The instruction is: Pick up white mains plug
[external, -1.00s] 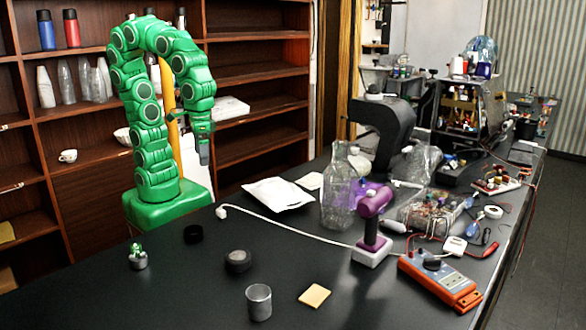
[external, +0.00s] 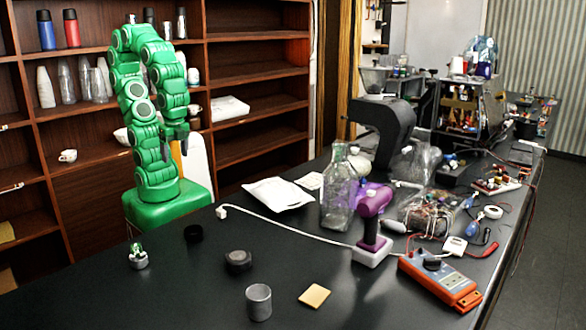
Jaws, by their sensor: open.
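The white mains plug (external: 222,211) lies on the black bench top near its left edge, at the end of a white cable (external: 290,234). The cable runs right towards the purple and white device (external: 372,222). My green arm stands at the bench's left edge, bent over at the top. My gripper (external: 177,143) points down above my arm's base, in front of the shelves. It is open and appears empty. It is up and to the left of the plug, clear of it. Its fingertips are small and hard to make out.
A white packet (external: 278,194) lies behind the plug. A black ring (external: 194,233), a dark round part (external: 238,261), a grey cup (external: 258,302) and a yellow pad (external: 314,296) are in front. A glass jar (external: 338,190) and orange multimeter (external: 440,281) stand right.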

